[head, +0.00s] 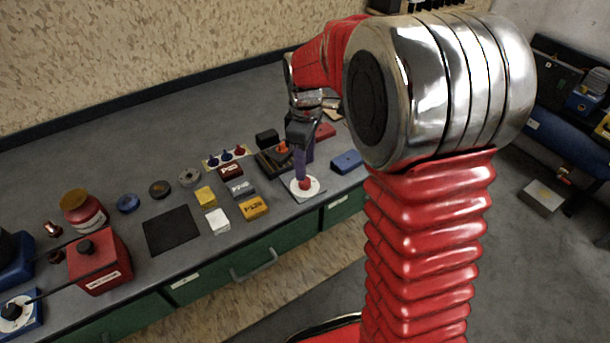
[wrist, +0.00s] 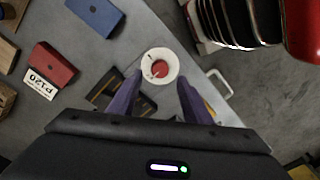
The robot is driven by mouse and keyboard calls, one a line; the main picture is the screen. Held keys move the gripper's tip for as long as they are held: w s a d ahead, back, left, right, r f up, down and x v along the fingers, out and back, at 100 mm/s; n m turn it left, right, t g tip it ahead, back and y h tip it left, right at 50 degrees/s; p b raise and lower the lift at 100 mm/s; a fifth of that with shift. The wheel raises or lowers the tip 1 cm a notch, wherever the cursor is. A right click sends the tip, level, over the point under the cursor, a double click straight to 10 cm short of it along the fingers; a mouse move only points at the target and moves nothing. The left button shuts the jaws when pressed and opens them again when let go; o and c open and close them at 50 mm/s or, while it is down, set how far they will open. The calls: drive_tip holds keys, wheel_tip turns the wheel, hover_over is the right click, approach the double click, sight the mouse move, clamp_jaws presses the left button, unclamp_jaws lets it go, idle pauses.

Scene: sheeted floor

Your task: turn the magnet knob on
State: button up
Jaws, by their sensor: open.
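A round white dial (head: 313,190) with a red knob (head: 305,185) at its centre sits near the front edge of the bench. In the wrist view the white dial (wrist: 148,60) and red knob (wrist: 160,69) show just beyond my fingertips, with small marks on the dial's face. My gripper (wrist: 160,82) is open, its two purple fingers spread to either side of the knob. In the head view my gripper (head: 304,172) is directly over the knob and hides part of it. I cannot tell whether the fingers touch it.
A blue box (head: 347,161) lies right of the dial, and a dark tray (head: 270,161) behind it. Yellow, white and grey blocks stand to the left. A red box (head: 100,262) and a dial with a black knob (head: 14,312) are at far left.

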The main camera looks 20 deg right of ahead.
sight(305, 183)
drive_tip(key=shift+f, duration=2.75)
drive_tip(key=c, duration=1.1)
